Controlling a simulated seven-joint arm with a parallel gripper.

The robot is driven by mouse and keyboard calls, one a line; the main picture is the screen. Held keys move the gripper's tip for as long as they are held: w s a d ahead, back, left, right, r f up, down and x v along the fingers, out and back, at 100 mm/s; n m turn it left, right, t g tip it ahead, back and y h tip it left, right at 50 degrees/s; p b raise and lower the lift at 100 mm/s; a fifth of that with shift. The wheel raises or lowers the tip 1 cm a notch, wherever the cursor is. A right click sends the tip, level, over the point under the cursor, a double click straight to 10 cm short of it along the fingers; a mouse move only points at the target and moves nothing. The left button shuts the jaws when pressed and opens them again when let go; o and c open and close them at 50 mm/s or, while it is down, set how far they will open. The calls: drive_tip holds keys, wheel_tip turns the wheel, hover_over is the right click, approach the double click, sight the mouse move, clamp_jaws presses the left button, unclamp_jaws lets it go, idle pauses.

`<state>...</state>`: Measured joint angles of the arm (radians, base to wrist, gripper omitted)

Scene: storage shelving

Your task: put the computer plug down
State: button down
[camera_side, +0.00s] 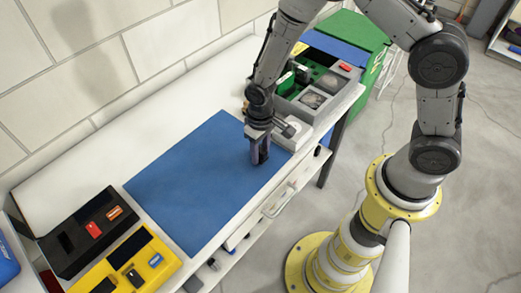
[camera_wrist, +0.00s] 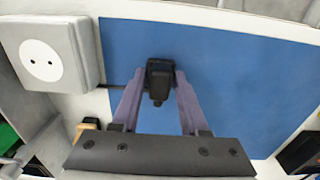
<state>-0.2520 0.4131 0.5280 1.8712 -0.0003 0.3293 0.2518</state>
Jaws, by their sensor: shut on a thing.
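My gripper (camera_side: 259,150) points down over the right end of the blue mat (camera_side: 190,180). In the wrist view its two purple fingers (camera_wrist: 159,88) are closed on a small black plug (camera_wrist: 159,78), the computer plug. The blue mat (camera_wrist: 235,85) lies below and around the plug in that view. In the side view the plug is mostly hidden by the fingers. I cannot tell whether the plug touches the mat or hangs just above it.
A white socket box (camera_wrist: 42,60) stands close beside the gripper. A grey bin unit (camera_side: 318,100) is at the right end of the table. Black (camera_side: 85,235) and yellow (camera_side: 130,268) trays are at the left end. Most of the mat is bare.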

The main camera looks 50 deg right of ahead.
sight(261, 150)
drive_tip(key=shift+f, duration=0.35)
drive_tip(key=shift+f, duration=0.2)
drive_tip(key=shift+c, duration=2.1)
unclamp_jaws()
wheel_tip(261, 150, up, 14)
drive_tip(key=shift+f, duration=0.25)
